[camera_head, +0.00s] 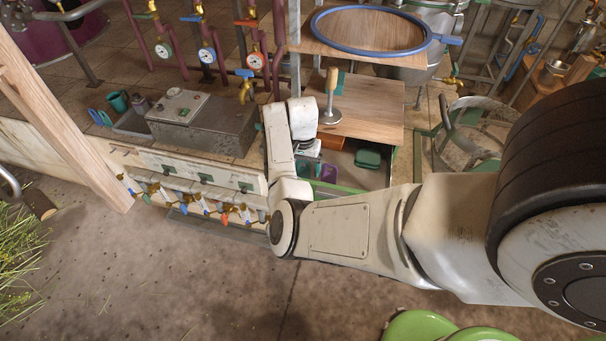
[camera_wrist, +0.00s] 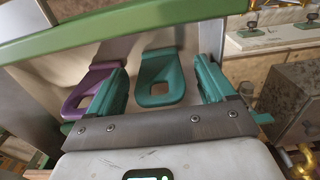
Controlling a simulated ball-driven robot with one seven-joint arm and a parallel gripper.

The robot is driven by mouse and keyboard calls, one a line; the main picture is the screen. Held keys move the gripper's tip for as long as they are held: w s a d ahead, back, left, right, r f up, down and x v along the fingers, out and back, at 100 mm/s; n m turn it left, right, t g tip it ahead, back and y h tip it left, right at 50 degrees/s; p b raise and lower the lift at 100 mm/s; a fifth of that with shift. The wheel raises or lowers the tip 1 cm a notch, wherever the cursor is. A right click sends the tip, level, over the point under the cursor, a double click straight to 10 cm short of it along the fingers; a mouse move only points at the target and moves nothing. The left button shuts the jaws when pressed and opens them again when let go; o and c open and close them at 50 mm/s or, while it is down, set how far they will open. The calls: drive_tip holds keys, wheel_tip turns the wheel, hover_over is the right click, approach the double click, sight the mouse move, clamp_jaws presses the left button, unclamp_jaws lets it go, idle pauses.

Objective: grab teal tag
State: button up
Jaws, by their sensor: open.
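The teal tag (camera_wrist: 162,72) shows in the wrist view as a flat loop-shaped piece with a hole near its lower end. It hangs or leans against a pale surface below a green rail. My gripper (camera_wrist: 160,62) is open, with its two teal fingers on either side of the tag in the picture and a gap to each. I cannot tell how far the fingertips are from it in depth. A purple tag (camera_wrist: 84,92) is left of it, beside the left finger. In the head view my gripper (camera_head: 307,160) is low at the bench front; the teal tag cannot be told from the fingers there.
The green rail (camera_wrist: 120,22) runs just above the tags. A wooden shelf (camera_head: 365,105) with a metal stamp-like tool (camera_head: 330,108) is above my gripper. A green container (camera_head: 368,158) is to the right. A metal box (camera_head: 205,125) and several valves are left.

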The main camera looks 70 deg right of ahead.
drive_tip(key=shift+f, duration=0.75)
drive_tip(key=shift+c, duration=0.3)
drive_tip(key=c, duration=1.1)
